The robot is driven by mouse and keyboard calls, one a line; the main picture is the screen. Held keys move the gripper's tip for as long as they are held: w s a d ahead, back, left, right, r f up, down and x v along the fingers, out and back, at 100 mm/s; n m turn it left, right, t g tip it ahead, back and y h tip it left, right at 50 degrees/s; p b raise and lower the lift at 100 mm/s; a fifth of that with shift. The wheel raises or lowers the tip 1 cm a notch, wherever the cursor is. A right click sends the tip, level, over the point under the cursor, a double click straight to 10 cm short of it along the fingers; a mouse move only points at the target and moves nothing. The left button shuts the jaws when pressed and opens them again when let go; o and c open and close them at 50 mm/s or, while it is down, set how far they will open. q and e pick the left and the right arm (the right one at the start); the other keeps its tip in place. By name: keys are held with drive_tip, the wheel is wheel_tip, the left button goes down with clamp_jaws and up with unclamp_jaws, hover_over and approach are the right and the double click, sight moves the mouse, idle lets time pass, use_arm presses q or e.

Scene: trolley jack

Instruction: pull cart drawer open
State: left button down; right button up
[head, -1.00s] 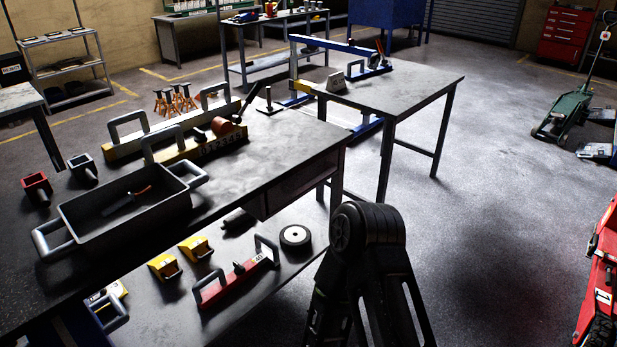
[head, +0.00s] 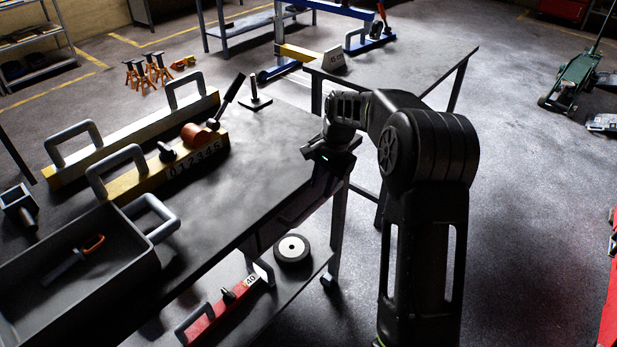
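The cart (head: 230,200) has a dark grey top running from the lower left to the middle of the head view. Its drawer (head: 296,207) is a dark box under the top near the right end, partly in shadow. I see no clear gap showing it pulled out, and its handle cannot be made out. My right gripper (head: 322,160) is over the cart's right edge, close to the drawer's end, at about tabletop height. Its fingers are dark and partly hidden by my wrist, so contact and opening cannot be told. My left gripper is out of view.
On the cart top stand a grey tray (head: 150,268) with a tool in it, and yellow handled bars (head: 130,183). The lower shelf holds a wheel (head: 291,249) and a red handled bar (head: 212,318). Another table (head: 420,65) stands behind my arm.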

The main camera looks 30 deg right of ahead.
sight(317, 202)
drive_tip(key=shift+w+a+f, duration=0.1)
drive_tip(key=shift+w+f, duration=0.15)
drive_tip(key=shift+f, duration=0.9)
drive_tip(key=shift+w+d+f, duration=0.1)
drive_tip(key=shift+w+f, duration=0.15)
drive_tip(key=shift+f, duration=0.85)
drive_tip(key=shift+w+a+f, duration=0.1)
drive_tip(key=shift+w+f, duration=0.15)
drive_tip(key=shift+f, duration=0.9)
drive_tip(key=shift+c, duration=0.6)
clamp_jaws()
